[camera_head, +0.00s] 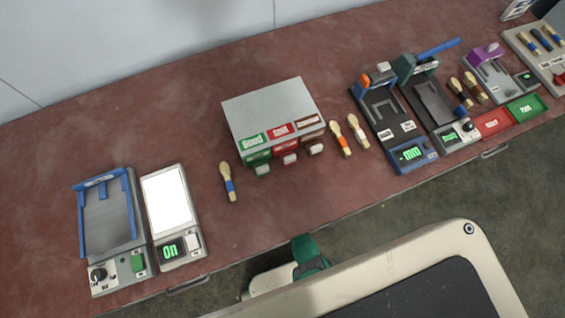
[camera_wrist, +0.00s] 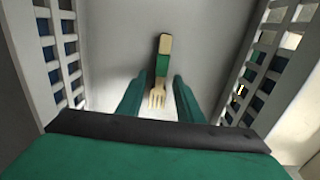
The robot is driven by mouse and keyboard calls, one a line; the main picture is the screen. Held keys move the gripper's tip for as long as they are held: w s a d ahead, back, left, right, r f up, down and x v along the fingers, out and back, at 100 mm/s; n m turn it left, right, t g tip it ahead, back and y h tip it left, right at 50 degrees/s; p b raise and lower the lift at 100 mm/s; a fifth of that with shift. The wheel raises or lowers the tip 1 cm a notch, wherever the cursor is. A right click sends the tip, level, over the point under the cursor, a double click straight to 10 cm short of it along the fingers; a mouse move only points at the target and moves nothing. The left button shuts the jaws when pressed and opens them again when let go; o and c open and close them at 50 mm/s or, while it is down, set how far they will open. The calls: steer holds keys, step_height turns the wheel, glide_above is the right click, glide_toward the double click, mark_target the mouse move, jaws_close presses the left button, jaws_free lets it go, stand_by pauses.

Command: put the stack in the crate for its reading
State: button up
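In the wrist view, my gripper (camera_wrist: 160,80) is open, with its two green fingers apart. A wooden fork with a green band (camera_wrist: 163,58) lies between and beyond the fingertips, its tines towards me. I see a gap on each side of the fork. It lies over a plain grey surface between two pale walls with square holes (camera_wrist: 52,45), which look like the inside of a crate; its full shape is out of view. I cannot pick out a stack in either view. The fork and the walled space cannot be made out in the head view.
On the red-brown table stand a blue-framed device (camera_head: 107,215), a panel reading "On" (camera_head: 167,200) and a grey labelled box (camera_head: 270,105). A blue-banded wooden utensil (camera_head: 228,182) lies beside the box. Dark presses (camera_head: 388,118) and red and green trays (camera_head: 492,123) fill the right.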

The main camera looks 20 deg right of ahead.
steer(key=shift+r, duration=0.15)
steer(key=shift+d+r, duration=0.15)
steer(key=shift+r, duration=0.5)
steer(key=shift+a+r, duration=0.2)
steer(key=shift+r, duration=2.9)
steer(key=shift+d, duration=0.1)
